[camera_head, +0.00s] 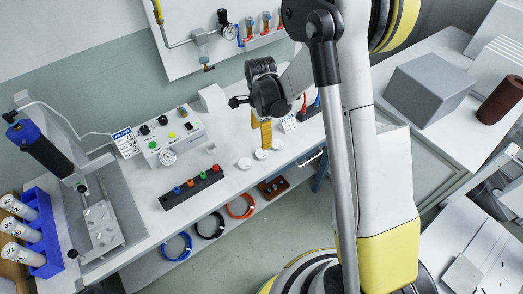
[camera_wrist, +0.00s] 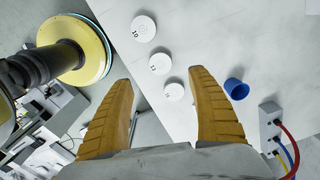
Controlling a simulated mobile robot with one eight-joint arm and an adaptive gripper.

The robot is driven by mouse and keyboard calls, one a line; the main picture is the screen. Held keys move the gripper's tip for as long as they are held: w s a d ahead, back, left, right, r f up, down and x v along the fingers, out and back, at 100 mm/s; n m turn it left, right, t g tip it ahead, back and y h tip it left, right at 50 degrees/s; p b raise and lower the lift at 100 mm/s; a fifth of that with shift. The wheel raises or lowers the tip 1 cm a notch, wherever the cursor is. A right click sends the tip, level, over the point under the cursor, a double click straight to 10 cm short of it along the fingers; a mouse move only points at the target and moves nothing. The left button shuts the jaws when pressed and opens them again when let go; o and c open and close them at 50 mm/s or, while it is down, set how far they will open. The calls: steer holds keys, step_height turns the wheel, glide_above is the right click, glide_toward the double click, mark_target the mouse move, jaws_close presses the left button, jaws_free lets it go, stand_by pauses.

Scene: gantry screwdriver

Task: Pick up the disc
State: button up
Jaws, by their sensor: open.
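Three white discs lie in a row on the white bench top. In the wrist view they are the far disc (camera_wrist: 143,28) marked 10, the middle disc (camera_wrist: 160,64) with a small printed mark, and the near disc (camera_wrist: 174,91), whose mark is hard to read. In the head view the row shows as a left disc (camera_head: 244,163), a middle disc (camera_head: 261,154) and a right disc (camera_head: 277,144). My gripper (camera_wrist: 162,79) has its yellow fingers wide apart with nothing between them. In the head view its fingers hang above the bench just behind the discs.
A blue cup (camera_wrist: 236,89) stands right of the fingers, near a grey box (camera_wrist: 271,126) with coloured cables. In the head view a control box (camera_head: 172,137) and a dark strip with coloured knobs (camera_head: 191,188) are left of the discs. The bench's front edge is close to the discs.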

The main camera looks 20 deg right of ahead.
steer(key=b, duration=0.2)
glide_above(261, 154)
step_height(261, 154, down, 5)
steer(key=shift+w+a+f, duration=0.1)
steer(key=shift+w, duration=0.05)
step_height(261, 154, down, 6)
steer(key=b, duration=0.2)
steer(key=shift+b, duration=0.3)
steer(key=shift+r, duration=0.25)
steer(key=c, duration=1.3)
